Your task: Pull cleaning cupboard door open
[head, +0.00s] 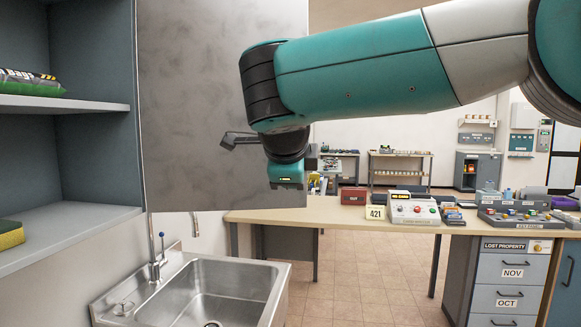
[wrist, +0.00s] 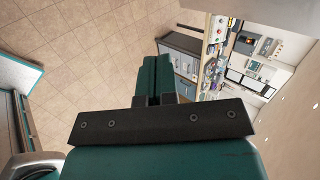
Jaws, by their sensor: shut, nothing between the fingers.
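The cleaning cupboard (head: 95,140) stands at the left in the head view, with its inside showing. Its grey door (head: 195,95) stands swung out on the right side of the opening, its broad face toward me. My gripper (head: 287,175) is in front of the door's lower right part, pointing down; I cannot tell whether it touches the door. In the wrist view my gripper's teal fingers (wrist: 155,68) are together and empty. A small dark bracket shows left of my wrist against the door; I cannot tell what it belongs to. No door handle is clearly visible.
A steel sink (head: 215,292) with a tap (head: 158,258) stands below the door. A long counter (head: 345,218) with a red box (head: 354,196) and control boxes (head: 414,209) runs behind. A sponge (head: 10,234) lies on the cupboard's lower shelf. Tiled floor (head: 345,285) is clear in the middle.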

